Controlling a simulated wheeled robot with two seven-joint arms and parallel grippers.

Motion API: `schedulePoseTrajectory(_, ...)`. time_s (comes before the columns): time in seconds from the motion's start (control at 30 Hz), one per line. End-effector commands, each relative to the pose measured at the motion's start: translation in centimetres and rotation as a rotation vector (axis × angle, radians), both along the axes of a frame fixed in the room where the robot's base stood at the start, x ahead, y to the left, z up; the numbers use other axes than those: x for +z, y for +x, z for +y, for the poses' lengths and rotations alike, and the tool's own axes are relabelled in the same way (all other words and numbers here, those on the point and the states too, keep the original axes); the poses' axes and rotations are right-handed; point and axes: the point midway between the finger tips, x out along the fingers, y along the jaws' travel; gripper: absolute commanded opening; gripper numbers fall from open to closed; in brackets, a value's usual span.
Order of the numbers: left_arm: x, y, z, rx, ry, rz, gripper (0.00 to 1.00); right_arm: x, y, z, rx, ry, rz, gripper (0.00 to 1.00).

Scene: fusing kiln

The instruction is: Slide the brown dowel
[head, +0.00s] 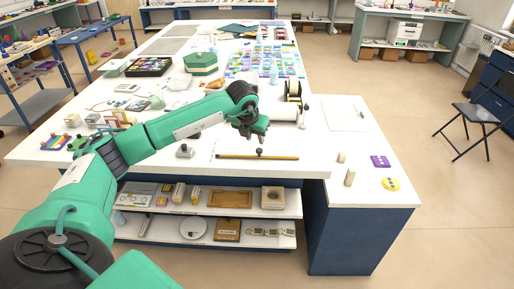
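The brown dowel (235,157) lies flat on the white table (320,165), close to its front edge and roughly parallel to it. A small dark knob (260,151) shows at the dowel, right of its middle; I cannot tell if it is part of it. My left gripper (251,135) hangs above and behind the dowel, pointing down, and appears apart from it. Its fingers are small and dark, so I cannot tell whether they are open or shut. My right gripper is not in view.
A small grey block (184,151) stands left of the dowel. A dark-ended roll (293,90) lies behind it. Small pale cylinders (350,177), a purple piece (380,162) and a yellow disc (391,184) are on the side counter at right. Shelves with several items sit below the front edge.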

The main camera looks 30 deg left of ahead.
Motion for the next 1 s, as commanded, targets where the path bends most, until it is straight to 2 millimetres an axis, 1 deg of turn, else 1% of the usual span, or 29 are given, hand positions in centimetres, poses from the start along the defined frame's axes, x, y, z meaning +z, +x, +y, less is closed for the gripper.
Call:
schedulePoseTrajectory(0.03, 0.9, -0.4, -0.1, -0.002, 0.002, -0.005, 0.32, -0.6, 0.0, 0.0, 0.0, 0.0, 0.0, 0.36)
schedulePoseTrajectory(0.1, 2.3, -1.0, -0.2, 0.0, 0.001, -0.004, 0.32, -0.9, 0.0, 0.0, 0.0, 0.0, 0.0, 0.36)
schedulePoseTrajectory(0.2, 3.9, -1.6, -0.3, 0.0, 0.001, -0.003, 0.32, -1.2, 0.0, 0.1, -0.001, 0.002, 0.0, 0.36)
schedulePoseTrajectory(0.3, 5.1, -2.1, -0.4, 0.0, 0.0, -0.002, 0.32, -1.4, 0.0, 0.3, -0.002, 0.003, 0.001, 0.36)
schedulePoseTrajectory(0.4, 5.7, -2.4, -0.4, 0.0, 0.0, -0.002, 0.32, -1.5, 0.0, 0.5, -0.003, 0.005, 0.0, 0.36)
schedulePoseTrajectory(0.53, 6.0, -2.5, -0.4, 0.0, 0.001, 0.0, 0.32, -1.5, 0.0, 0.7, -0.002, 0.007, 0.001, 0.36)
schedulePoseTrajectory(1.0, 5.9, -2.5, -0.5, -0.002, -0.002, 0.0, 0.32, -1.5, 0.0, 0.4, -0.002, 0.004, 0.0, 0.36)
